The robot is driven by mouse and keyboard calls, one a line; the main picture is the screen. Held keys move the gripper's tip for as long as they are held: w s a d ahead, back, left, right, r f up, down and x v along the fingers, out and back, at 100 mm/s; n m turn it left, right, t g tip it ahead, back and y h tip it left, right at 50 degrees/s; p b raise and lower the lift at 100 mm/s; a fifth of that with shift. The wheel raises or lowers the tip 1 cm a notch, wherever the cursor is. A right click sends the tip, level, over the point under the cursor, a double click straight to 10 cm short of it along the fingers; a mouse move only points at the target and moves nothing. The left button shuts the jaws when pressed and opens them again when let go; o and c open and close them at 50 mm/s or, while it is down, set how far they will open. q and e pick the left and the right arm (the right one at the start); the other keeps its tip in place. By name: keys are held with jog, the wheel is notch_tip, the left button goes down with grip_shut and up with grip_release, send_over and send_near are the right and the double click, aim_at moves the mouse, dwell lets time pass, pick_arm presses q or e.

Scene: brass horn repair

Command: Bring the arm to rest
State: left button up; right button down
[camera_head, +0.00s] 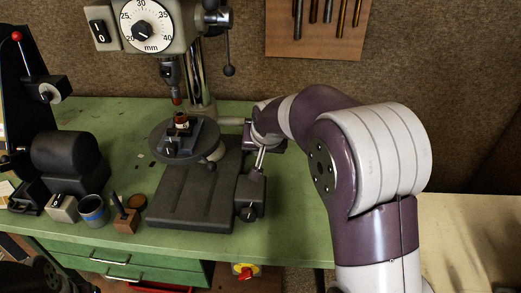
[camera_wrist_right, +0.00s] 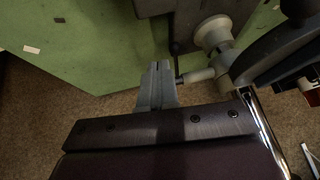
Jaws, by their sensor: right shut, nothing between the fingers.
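My right arm (camera_head: 375,160) comes up from the lower right in the head view and bends left over the bench. Its wrist end is close beside the drill press table and base, and I cannot make out the fingertips there. In the right wrist view my right gripper (camera_wrist_right: 158,86) is shut, with its fingers together and nothing between them. A grey cylindrical part with a knob (camera_wrist_right: 213,34) shows just right of the fingers; I cannot tell whether they touch. My left gripper is not in view.
The drill press base (camera_head: 195,190) and round table (camera_head: 184,139) stand left of my right wrist. A blue cup (camera_head: 92,210), a wooden block (camera_head: 126,220) and a dark machine (camera_head: 70,160) are further left. The green bench (camera_head: 295,215) is bare beside my right arm.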

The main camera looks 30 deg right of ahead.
jog(key=shift+w+a, duration=0.1)
dwell(0.3)
jog(key=s+a+f+n+g, duration=0.2)
jog(key=s+a+f+n, duration=0.1)
jog(key=s, duration=0.6)
jog(key=s+a+f+n+g+y, duration=0.1)
jog(key=s+a+f+n+g, duration=0.2)
jog(key=s, duration=0.7)
notch_tip(320, 180, down, 4)
jog(key=a, duration=0.2)
jog(key=shift+a+r+y, duration=0.15)
jog(key=shift+a+y, duration=0.15)
jog(key=shift+a, duration=0.1)
